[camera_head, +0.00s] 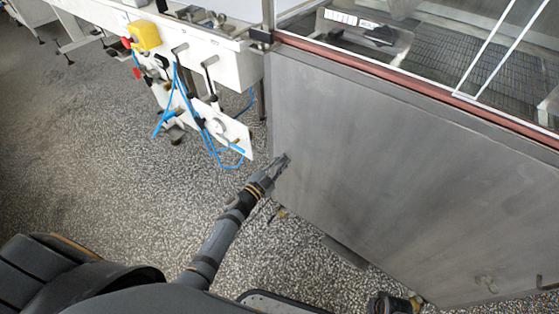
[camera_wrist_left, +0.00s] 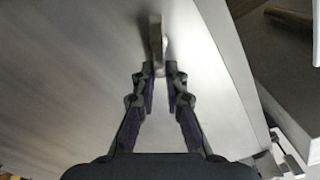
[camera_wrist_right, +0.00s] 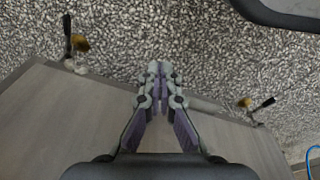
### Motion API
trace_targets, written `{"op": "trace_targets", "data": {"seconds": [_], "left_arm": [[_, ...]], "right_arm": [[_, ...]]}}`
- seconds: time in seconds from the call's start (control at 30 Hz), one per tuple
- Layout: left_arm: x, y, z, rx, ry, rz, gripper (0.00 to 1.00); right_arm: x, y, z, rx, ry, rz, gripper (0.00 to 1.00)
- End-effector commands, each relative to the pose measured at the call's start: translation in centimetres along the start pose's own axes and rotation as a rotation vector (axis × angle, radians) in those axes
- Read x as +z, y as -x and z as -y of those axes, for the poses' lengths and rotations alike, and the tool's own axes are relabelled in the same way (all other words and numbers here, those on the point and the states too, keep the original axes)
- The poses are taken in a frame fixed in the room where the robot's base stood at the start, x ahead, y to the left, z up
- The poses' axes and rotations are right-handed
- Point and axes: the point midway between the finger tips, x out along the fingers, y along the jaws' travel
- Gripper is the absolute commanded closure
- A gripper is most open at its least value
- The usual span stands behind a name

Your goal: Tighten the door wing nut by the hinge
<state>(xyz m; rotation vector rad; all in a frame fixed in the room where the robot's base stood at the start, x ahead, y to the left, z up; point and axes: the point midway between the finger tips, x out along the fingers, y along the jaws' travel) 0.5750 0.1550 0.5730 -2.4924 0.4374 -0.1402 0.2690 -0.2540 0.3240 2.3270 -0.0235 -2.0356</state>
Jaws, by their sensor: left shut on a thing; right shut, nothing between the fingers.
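The grey metal door (camera_head: 400,170) fills the right of the head view. The wing nut (camera_wrist_left: 156,35) by its left edge shows in the left wrist view as a small light metal piece standing out from the panel. My left gripper (camera_head: 285,160) is at that edge in the head view. Its fingertips (camera_wrist_left: 160,70) are shut on the wing nut, which is partly hidden between them. My right gripper (camera_wrist_right: 158,70) is shut and empty in the right wrist view, over the panel's edge and the floor.
A white machine frame with blue hoses (camera_head: 185,100) and a yellow switch box (camera_head: 145,36) stands at upper left. A reddish rail (camera_head: 400,80) runs along the door's top, under clear glazing. Speckled floor (camera_head: 90,150) is open at left.

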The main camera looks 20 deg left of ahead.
Motion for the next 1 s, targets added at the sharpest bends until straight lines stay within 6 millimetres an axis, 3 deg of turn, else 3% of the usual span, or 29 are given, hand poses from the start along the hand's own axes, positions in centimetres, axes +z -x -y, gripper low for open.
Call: {"op": "trace_targets", "data": {"seconds": [0.23,1.0], "left_arm": [[0.2,0.1,-1.0,0.003,-0.231,0.0,1.0],[1.3,0.1,-2.6,0.006,-0.859,0.0,1.0]], "right_arm": [[-0.5,0.6,0.2,-0.004,0.0,0.001,1.0],[-2.6,8.1,1.7,-0.039,0.009,0.012,1.0]]}}
